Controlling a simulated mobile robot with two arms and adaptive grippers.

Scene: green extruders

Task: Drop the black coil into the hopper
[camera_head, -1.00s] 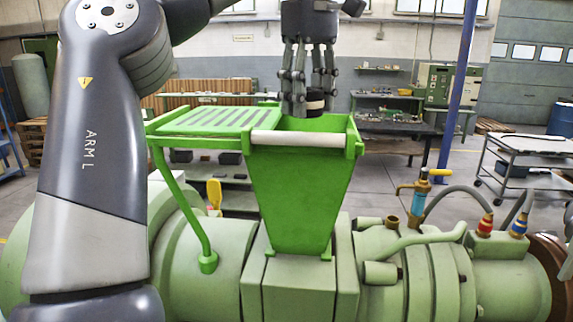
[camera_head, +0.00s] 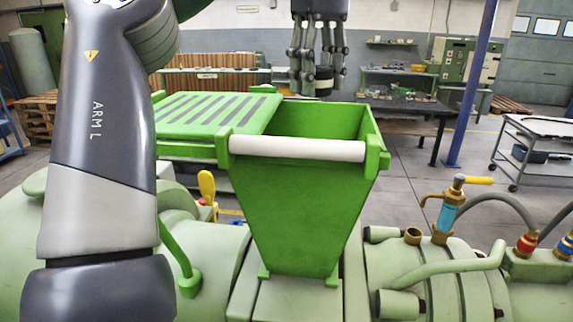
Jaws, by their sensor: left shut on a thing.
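The green hopper (camera_head: 300,210) stands on the pale green extruder in the middle of the view. Its top is open, with a white roller along the front rim and a slatted green lid folded out to the left. My left gripper (camera_head: 316,85) points down above the back part of the opening. It is shut on the black coil (camera_head: 324,82), which has a lighter band and shows between the fingers just above the hopper's far rim. The fingers partly cover the coil. My right gripper is not in view.
A dark workbench (camera_head: 410,105) stands behind, and a grey cart (camera_head: 535,145) at far right. A blue post (camera_head: 472,90) rises behind the hopper's right side.

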